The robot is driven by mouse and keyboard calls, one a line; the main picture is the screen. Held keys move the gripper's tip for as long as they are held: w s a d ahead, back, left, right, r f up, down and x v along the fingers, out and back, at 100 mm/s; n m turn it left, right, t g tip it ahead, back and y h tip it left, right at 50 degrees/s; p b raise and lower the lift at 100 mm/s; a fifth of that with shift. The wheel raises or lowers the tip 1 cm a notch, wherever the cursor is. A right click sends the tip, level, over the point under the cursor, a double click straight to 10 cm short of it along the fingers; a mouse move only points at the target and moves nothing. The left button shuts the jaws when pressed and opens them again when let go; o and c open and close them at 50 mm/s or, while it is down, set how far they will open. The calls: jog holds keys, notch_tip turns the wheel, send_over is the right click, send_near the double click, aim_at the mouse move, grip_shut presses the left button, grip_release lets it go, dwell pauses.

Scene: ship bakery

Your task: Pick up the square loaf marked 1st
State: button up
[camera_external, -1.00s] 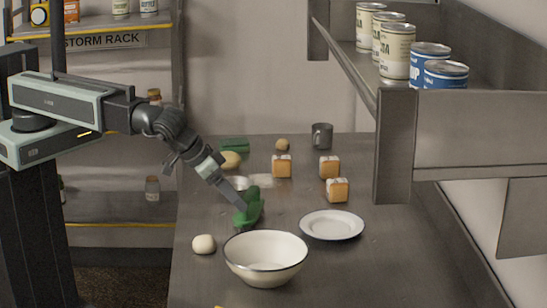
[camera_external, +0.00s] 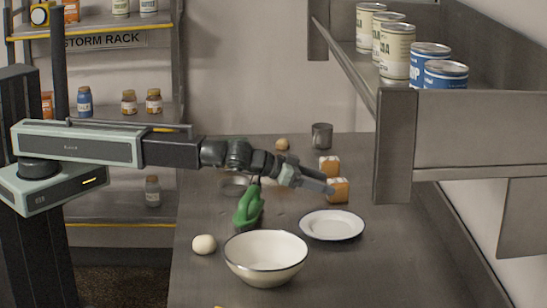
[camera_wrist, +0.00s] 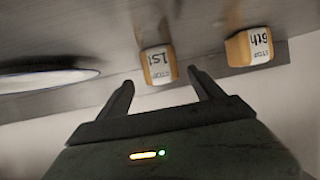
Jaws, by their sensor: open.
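The square loaf marked 1st (camera_wrist: 158,65) shows in the wrist view, upside down, beyond and between my fingertips. In the external view it appears to be the nearer loaf (camera_external: 340,191), just behind the white plate. My gripper (camera_wrist: 161,78) is open and empty, with a finger on either side of the loaf's direction. In the external view my gripper (camera_external: 328,187) points right and down, close to the loaf's left side. I cannot tell whether it touches.
A loaf marked 6th (camera_wrist: 248,47) sits beside it. The white plate (camera_external: 332,225), a bowl (camera_external: 266,257), a green object (camera_external: 249,208) and a round pale item (camera_external: 204,244) are nearer. A dark mug (camera_external: 322,136) stands behind. A shelf (camera_external: 460,130) overhangs the right side.

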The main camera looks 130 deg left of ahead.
aim_at(345, 180)
jog(key=b+x, duration=0.2)
jog(key=x, duration=0.6)
jog(key=shift+s+r+b, duration=0.1)
jog(key=shift+s+b, duration=0.05)
jog(key=shift+b, duration=0.2)
jog(key=shift+c, duration=0.9)
jog(key=c, duration=1.3)
jog(key=shift+r, duration=0.2)
jog(key=shift+r+p, duration=0.3)
jog(key=shift+p, duration=0.2)
notch_tip(345, 180, up, 3)
jog(key=p, duration=0.3)
jog(key=s+d, duration=0.3)
jog(key=s, duration=0.1)
jog(key=s+d, duration=0.3)
jog(key=s, duration=0.2)
jog(key=s+d+r+p, duration=0.1)
jog(key=s+d, duration=0.2)
jog(key=s, duration=0.1)
jog(key=shift+s, duration=0.2)
